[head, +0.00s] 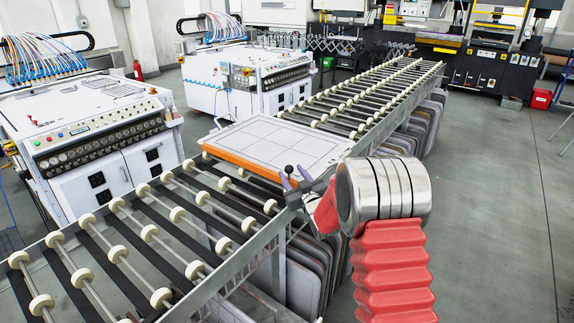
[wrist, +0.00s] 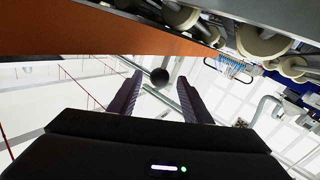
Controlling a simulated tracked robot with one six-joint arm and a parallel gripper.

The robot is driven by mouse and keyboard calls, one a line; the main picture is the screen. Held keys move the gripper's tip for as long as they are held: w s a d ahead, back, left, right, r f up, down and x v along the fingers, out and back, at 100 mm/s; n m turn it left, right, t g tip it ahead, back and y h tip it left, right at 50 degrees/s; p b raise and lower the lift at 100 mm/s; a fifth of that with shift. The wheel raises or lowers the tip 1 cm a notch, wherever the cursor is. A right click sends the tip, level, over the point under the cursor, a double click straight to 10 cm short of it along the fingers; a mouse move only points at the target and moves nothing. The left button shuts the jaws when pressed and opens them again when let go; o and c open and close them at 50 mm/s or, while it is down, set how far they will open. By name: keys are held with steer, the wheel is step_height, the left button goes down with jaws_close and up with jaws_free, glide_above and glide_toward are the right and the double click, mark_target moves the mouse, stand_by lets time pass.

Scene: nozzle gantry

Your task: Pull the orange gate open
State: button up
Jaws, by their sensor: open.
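The orange gate (head: 240,165) shows in the head view as an orange strip along the near edge of a white panel, beside the roller conveyor. In the wrist view its orange face (wrist: 100,42) crosses the top left. A black ball knob (head: 289,169) is near the gate's right end. My gripper (head: 294,177) is open, with its purple fingers at the knob.
The roller conveyor (head: 150,233) runs along the near left, and another roller section (head: 375,95) continues beyond the white panel (head: 275,143). Several upright plates (head: 305,270) stand under the frame. White control cabinets (head: 95,140) are on the left. Grey floor (head: 490,200) is clear on the right.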

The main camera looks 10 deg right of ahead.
steer(key=shift+w+a, duration=0.25)
steer(key=shift+w, duration=1)
steer(key=shift+w+a, duration=0.25)
steer(key=shift+w, duration=0.95)
steer(key=shift+w+a, duration=0.25)
steer(key=shift+w, duration=1)
steer(key=shift+c, duration=0.5)
jaws_close()
steer(key=shift+d, duration=0.25)
steer(key=shift+a+r, duration=0.1)
steer(key=shift+a, duration=0.2)
